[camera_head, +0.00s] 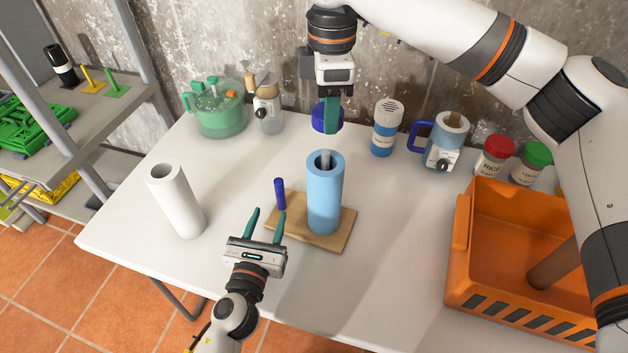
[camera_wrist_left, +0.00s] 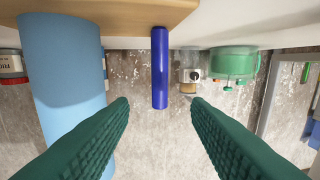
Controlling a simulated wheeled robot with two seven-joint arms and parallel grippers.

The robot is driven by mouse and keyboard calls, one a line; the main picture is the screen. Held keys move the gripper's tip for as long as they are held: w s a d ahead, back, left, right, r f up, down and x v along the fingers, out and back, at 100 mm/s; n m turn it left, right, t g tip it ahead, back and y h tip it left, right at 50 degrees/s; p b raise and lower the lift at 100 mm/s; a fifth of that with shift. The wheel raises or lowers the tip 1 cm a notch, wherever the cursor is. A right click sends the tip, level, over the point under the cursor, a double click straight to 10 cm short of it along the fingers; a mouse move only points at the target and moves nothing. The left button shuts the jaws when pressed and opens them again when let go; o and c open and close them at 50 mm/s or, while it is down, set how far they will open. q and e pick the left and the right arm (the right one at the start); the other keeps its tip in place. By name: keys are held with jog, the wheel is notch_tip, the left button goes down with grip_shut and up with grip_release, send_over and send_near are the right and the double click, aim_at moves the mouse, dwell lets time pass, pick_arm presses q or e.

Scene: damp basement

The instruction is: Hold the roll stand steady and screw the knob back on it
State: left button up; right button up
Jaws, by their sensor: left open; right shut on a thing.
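The roll stand has a wooden base (camera_head: 335,237) on the white table, with a light blue roll (camera_head: 325,197) upright on it and a grey spindle tip (camera_head: 325,158) showing in the roll's top. A short dark blue post (camera_head: 280,194) stands at the base's left. My left gripper (camera_head: 268,212) is open in front of the post; in the left wrist view the post (camera_wrist_left: 160,68) appears between the fingers, untouched, with the roll (camera_wrist_left: 65,80) to the left. My right gripper (camera_head: 332,112) is shut on the dark blue knob (camera_head: 319,118), held above the roll, apart from the spindle.
A white tube (camera_head: 176,200) stands left on the table. An orange crate (camera_head: 462,245) stands right. The front middle is clear.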

aim_at(281, 180)
pick_arm(q)
jog(key=shift+s+a+r, duration=0.1)
jog(key=shift+s+r, duration=0.15)
jog(key=shift+s, duration=0.2)
jog(key=x, duration=1.2)
jog(key=shift+w+f, duration=0.1)
jog(key=shift+w, duration=0.05)
jog(key=shift+c, duration=0.4)
grip_shut()
